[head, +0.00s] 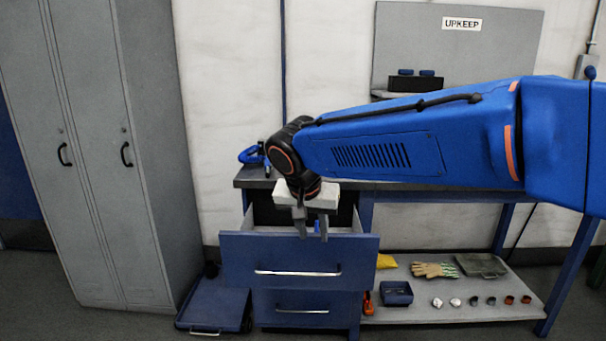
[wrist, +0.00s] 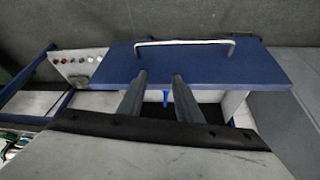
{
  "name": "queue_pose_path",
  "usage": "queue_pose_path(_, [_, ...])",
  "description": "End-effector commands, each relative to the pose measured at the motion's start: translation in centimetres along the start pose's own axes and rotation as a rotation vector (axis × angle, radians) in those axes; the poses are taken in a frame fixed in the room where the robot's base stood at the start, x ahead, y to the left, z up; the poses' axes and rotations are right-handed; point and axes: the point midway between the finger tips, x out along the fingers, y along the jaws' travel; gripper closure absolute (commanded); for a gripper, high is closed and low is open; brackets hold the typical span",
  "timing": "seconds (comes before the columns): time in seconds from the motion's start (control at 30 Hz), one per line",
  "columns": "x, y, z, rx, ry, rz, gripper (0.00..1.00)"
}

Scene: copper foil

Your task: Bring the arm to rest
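My gripper (head: 312,238) hangs fingers-down over the open top drawer (head: 300,262) of the blue workbench. Its two grey fingers stand apart with nothing visible between their tips. In the wrist view my gripper (wrist: 159,76) shows the same gap, with the drawer front (wrist: 220,65) and its pale handle beyond the fingertips. A small blue item (wrist: 166,97) shows below, between the fingers, seemingly inside the drawer; I cannot tell what it is. My blue arm reaches in from the right of the head view.
Grey lockers (head: 95,150) stand at left. A blue case (head: 214,306) lies on the floor beside the lower drawer (head: 303,308). The low shelf (head: 450,312) holds gloves (head: 434,270), a blue bin (head: 396,293) and several small parts. A panel (head: 458,50) reads UPKEEP.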

Motion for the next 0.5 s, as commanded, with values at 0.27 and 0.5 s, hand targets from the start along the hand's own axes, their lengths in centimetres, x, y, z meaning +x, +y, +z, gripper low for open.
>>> queue_pose_path(0.27, [0.0,6.2,0.6,-0.027,-0.023,-0.011,0.68])
queue_pose_path(0.5, [0.2,14.8,3.2,-0.072,-0.05,-0.036,0.68])
